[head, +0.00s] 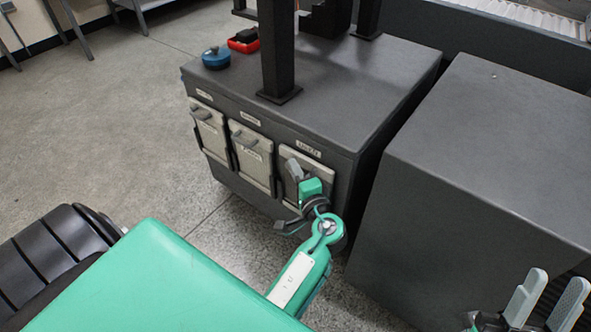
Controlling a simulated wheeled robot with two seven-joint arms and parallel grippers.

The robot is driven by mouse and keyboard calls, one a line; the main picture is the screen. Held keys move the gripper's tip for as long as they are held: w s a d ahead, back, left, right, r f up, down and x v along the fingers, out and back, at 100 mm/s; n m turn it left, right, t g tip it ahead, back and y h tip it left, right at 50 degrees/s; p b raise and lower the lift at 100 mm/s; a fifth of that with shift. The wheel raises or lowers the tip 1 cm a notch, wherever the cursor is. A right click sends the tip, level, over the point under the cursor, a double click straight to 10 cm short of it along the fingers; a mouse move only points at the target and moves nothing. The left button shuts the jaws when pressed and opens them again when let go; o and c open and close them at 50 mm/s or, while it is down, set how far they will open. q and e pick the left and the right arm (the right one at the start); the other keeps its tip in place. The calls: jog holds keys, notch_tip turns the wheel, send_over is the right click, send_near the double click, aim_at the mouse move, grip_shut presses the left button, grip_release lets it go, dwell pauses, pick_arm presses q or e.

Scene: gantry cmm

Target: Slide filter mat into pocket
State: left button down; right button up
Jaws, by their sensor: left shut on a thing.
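Three pale filter mats sit in a row in pockets on the front face of a dark grey cabinet: a left one (212,138), a middle one (252,165) and a right one (318,159). The left and middle ones show dark handles. My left gripper (294,170) is at the right mat, shut on it, apparently at its handle. The gripper and wrist hide the mat's lower part, so I cannot tell how deep it sits. My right gripper (546,298) is open and empty at the bottom right, away from the mats.
The cabinet (345,95) carries a dark post (278,50), a blue round container (215,58) and a red tray (243,42) with a black item. A second grey block (490,150) stands close on the right, across a narrow gap. Floor (110,120) at left is clear.

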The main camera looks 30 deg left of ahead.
pick_arm(q)
jog(key=shift+f, duration=0.4)
jog(key=c, duration=1.4)
grip_release()
